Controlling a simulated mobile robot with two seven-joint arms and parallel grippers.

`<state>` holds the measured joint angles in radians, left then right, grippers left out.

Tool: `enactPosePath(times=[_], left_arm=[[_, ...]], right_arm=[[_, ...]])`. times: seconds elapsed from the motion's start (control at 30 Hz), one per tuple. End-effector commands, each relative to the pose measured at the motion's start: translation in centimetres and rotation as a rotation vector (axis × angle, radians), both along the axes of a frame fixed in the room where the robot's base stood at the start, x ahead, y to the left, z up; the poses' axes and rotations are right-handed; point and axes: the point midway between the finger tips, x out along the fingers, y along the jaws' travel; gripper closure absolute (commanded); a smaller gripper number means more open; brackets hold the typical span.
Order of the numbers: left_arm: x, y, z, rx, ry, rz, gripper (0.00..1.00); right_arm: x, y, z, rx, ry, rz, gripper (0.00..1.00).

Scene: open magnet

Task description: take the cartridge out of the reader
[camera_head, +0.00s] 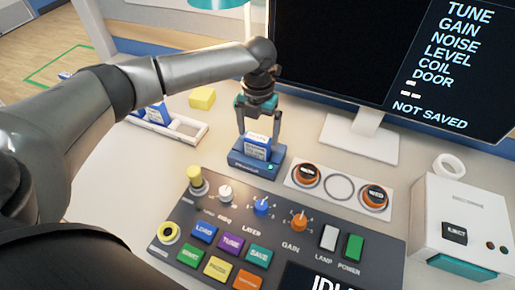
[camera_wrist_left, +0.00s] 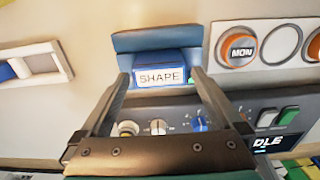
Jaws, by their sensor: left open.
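The cartridge (camera_head: 257,146) is a small blue block with a white label, standing in the dark blue reader (camera_head: 240,160) behind the control panel. In the left wrist view the cartridge (camera_wrist_left: 160,78) shows a label reading SHAPE, and the reader (camera_wrist_left: 150,41) shows around it. My left gripper (camera_head: 258,143) comes down over the reader with its fingers on either side of the cartridge. In the left wrist view the gripper (camera_wrist_left: 161,82) is open, its fingertips at the cartridge's two sides; I cannot tell whether they touch it. My right gripper is not in view.
The control panel (camera_head: 215,213) with knobs and buttons lies in front of the reader. A plate with MON and other round sockets (camera_head: 340,188) is to the right. A white tray (camera_head: 190,130) with blue cartridges is at left, a monitor stand (camera_head: 360,140) behind, and a white EJECT box (camera_head: 440,205) far right.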

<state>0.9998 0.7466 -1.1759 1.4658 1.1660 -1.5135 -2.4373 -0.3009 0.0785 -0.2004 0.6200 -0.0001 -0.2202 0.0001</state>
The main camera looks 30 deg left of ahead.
Motion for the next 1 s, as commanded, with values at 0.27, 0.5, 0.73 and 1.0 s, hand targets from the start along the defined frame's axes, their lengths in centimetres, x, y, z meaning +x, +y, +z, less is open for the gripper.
enactPosePath(times=[0.27, 0.5, 0.73, 1.0], left_arm=[[-0.3, 0.1, -3.5, 0.001, 0.002, 0.001, 0.00], [-0.3, 0.1, -3.3, 0.001, 0.001, 0.001, 0.08], [-0.2, 0.1, -3.3, 0.001, 0.000, 0.001, 0.34], [-0.2, 0.1, -3.3, 0.001, 0.000, 0.001, 0.64]], right_arm=[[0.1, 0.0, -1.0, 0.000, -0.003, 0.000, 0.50], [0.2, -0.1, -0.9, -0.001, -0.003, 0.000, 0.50], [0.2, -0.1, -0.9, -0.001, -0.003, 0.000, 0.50], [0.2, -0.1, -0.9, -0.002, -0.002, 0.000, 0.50]])
